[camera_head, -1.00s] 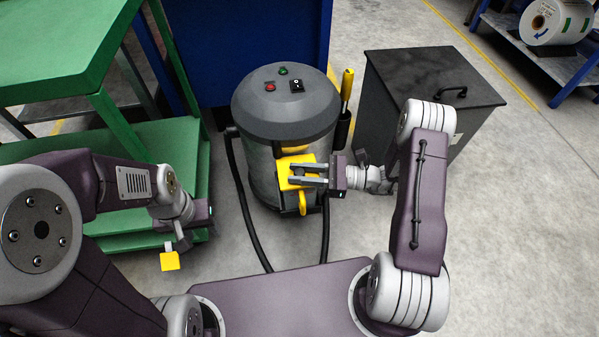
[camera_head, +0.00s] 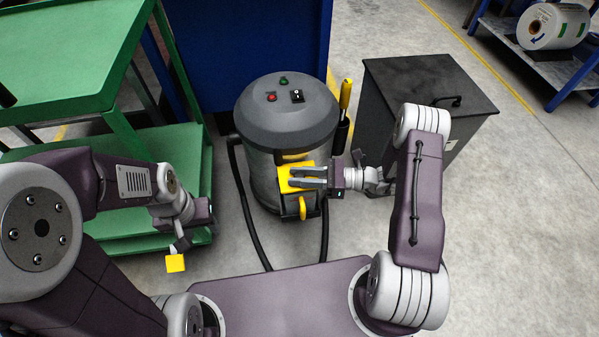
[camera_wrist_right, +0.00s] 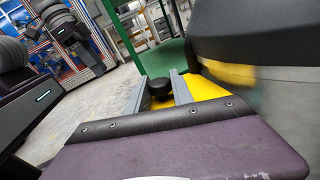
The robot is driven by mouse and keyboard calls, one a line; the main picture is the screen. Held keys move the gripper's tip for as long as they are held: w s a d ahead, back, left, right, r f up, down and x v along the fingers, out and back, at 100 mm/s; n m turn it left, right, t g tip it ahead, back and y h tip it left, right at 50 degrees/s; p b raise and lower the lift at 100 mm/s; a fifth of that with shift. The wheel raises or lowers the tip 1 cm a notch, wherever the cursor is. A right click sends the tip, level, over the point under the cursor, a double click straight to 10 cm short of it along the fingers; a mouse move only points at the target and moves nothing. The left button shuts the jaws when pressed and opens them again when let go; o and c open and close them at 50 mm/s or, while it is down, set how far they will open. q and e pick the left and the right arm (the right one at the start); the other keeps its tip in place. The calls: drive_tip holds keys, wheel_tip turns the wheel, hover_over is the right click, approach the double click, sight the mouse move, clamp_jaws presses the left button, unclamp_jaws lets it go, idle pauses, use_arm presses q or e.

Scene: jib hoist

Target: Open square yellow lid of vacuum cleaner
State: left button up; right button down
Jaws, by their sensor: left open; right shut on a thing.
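The vacuum cleaner (camera_head: 287,115) stands upright, grey with a dark domed top. Its square yellow lid (camera_head: 284,187) is on the front of the body, above a dark box front with a yellow latch (camera_head: 302,208). My right gripper (camera_head: 292,177) reaches in from the right over the lid. In the right wrist view its fingers (camera_wrist_right: 159,92) are on either side of a black knob (camera_wrist_right: 160,87) at the yellow lid (camera_wrist_right: 205,88); the gripper is shut on the knob. My left gripper (camera_head: 178,245) is open, beside the green cart. A small yellow block (camera_head: 175,263) shows by its fingertips; contact is unclear.
The green cart (camera_head: 160,150) stands close to my left arm. A dark bin (camera_head: 430,80) with a black handle is right of the vacuum cleaner. A black hose (camera_head: 245,205) hangs down to the floor. A yellow-handled tool (camera_head: 346,92) is at the cleaner's right side.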

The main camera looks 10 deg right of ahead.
drive_tip(key=r+m+p, duration=0.1)
drive_tip(key=p, duration=0.1)
drive_tip(key=w+r+m+p, duration=0.1)
drive_tip(key=p, duration=0.1)
drive_tip(key=shift+w+r+m+g, duration=0.1)
drive_tip(key=shift+r+m+g, duration=0.15)
drive_tip(key=shift+m+g, duration=0.05)
drive_tip(key=shift+w+r+m+g+h+p, duration=0.3)
drive_tip(key=shift+w+m+h+p, duration=0.25)
drive_tip(key=shift+m+p, duration=0.6)
drive_tip(key=c, duration=1.1)
unclamp_jaws()
drive_tip(key=shift+d, duration=0.1)
drive_tip(key=p+v, duration=0.3)
drive_tip(key=v, duration=0.6)
